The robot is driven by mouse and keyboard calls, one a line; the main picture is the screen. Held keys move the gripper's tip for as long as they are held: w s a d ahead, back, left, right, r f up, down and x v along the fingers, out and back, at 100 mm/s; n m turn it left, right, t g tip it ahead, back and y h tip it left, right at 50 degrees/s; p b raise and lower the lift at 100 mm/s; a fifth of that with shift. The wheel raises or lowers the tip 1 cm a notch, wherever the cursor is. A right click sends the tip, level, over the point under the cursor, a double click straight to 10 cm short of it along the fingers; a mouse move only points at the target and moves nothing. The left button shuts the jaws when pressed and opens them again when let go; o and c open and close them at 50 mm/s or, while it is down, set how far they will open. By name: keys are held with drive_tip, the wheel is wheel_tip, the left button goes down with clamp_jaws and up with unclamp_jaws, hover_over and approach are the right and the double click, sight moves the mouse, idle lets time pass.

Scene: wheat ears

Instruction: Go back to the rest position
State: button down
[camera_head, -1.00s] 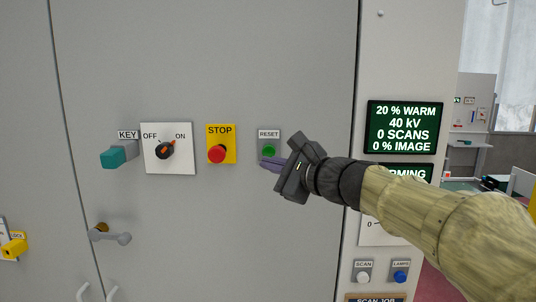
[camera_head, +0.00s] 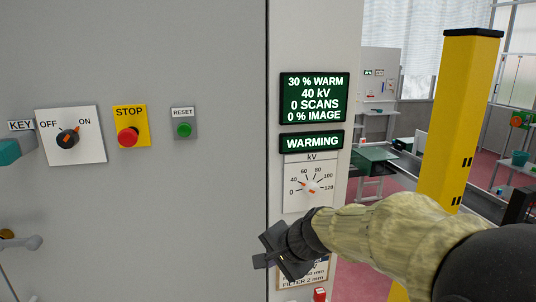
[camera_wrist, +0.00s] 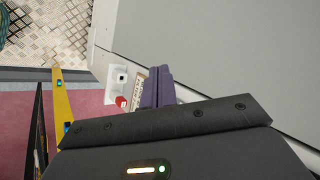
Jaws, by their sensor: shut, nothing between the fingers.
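My gripper (camera_head: 261,262) is at the lower middle of the head view, in front of the cabinet's right edge and below the kV dial (camera_head: 309,189). It is shut and empty, and apart from the RESET button (camera_head: 183,130). In the wrist view its purple fingers (camera_wrist: 158,84) are together, with nothing between them. My arm reaches in from the lower right and hides part of the lower control strip. The status screen (camera_head: 315,98) reads 30 % WARM, 40 kV, 0 SCANS, 0 % IMAGE. The sign under it (camera_head: 311,141) reads WARMING.
The grey cabinet door (camera_head: 190,210) carries the OFF/ON knob (camera_head: 68,139), red STOP button (camera_head: 127,136) and teal key handle (camera_head: 8,152). A yellow post (camera_head: 460,120) stands at the right. A red button (camera_wrist: 121,101) shows near the fingers in the wrist view.

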drive_tip(key=s+d+f+n+g+h, duration=0.3)
drive_tip(key=s+d+f+n+h, duration=0.2)
drive_tip(key=s+d+f, duration=0.9)
drive_tip(key=d+n, duration=0.1)
drive_tip(key=n, duration=0.2)
drive_tip(key=shift+s+d+h, duration=0.25)
drive_tip(key=shift+h, duration=0.05)
drive_tip(key=shift+s+d, duration=0.1)
